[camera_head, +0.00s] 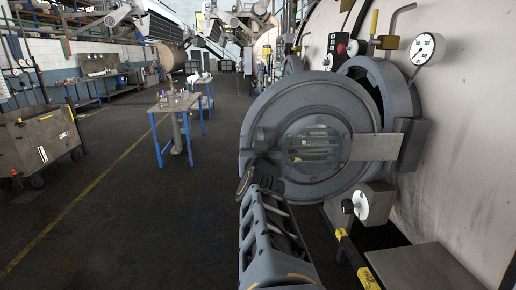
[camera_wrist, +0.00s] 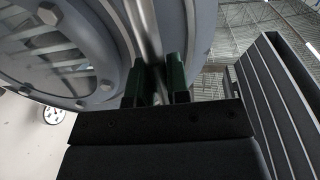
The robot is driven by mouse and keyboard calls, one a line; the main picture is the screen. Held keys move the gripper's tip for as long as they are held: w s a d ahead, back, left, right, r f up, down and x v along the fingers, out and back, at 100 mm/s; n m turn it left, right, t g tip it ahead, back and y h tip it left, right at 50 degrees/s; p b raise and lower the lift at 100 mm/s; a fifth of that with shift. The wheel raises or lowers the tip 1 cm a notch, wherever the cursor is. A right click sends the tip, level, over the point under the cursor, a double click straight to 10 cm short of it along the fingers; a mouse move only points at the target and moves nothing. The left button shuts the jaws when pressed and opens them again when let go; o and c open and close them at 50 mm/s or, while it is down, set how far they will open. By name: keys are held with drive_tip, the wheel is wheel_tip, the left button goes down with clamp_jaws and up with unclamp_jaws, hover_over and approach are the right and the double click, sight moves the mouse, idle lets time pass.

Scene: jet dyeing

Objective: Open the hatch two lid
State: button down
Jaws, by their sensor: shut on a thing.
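The hatch lid (camera_head: 275,112) is a round grey disc with a glass window (camera_head: 315,145), in the middle of the head view. It stands off the hatch ring (camera_head: 393,85) on the machine wall, with a dark gap between them, so it is partly open. A flat hinge arm (camera_head: 375,147) joins it to the wall on the right. My gripper (camera_wrist: 156,85) is shut on a metal bar handle (camera_wrist: 146,35) at the lid's edge, between its dark green fingers. The lid (camera_wrist: 105,22) fills the upper left of the wrist view. In the head view my arm hides the grip.
A pressure gauge (camera_head: 422,49) and valves sit on the machine wall (camera_head: 470,130) at right. A white-faced dial (camera_head: 360,201) is below the hinge. A blue-legged table (camera_head: 176,104) and a cart (camera_head: 42,142) stand left. The floor (camera_head: 150,225) between is clear.

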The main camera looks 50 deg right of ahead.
drive_tip(key=shift+s, duration=0.1)
drive_tip(key=c, duration=1.3)
unclamp_jaws()
drive_tip(key=shift+c, duration=0.2)
drive_tip(key=shift+o, duration=1.2)
drive_tip(key=shift+a+r, duration=0.1)
drive_tip(key=shift+r, duration=0.05)
